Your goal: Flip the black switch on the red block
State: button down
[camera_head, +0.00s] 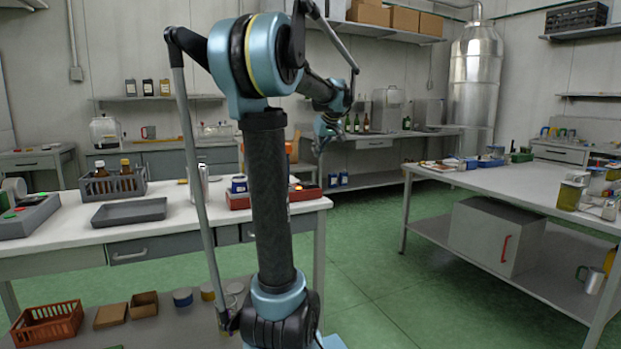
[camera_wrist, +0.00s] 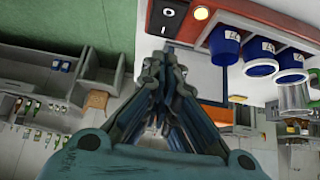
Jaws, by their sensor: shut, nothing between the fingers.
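The red block (camera_head: 307,193) lies on the near left table, partly hidden behind my arm in the head view. In the wrist view the red block (camera_wrist: 187,26) is at the top. Which way the switch is tipped is too small to tell. My gripper (camera_wrist: 164,52) is shut and empty, its fingertips just below the switch plate in the picture; contact cannot be told. In the head view my gripper (camera_head: 318,148) hangs beyond the table's right end.
Blue labelled pots (camera_wrist: 262,60) stand close beside the block in the wrist view. On the near table (camera_head: 80,228) are a grey tray (camera_head: 130,211) and a bottle crate (camera_head: 113,185). A second table (camera_head: 500,185) is at right, with green floor between.

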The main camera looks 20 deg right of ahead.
jog(key=shift+w+f, duration=0.1)
send_near(307, 183)
jog(key=shift+w+r, duration=0.65)
jog(key=shift+w, duration=0.25)
notch_tip(307, 183, down, 3)
jog(key=shift+f, duration=0.85)
jog(key=shift+a+f, duration=0.1)
jog(key=shift+a, duration=0.1)
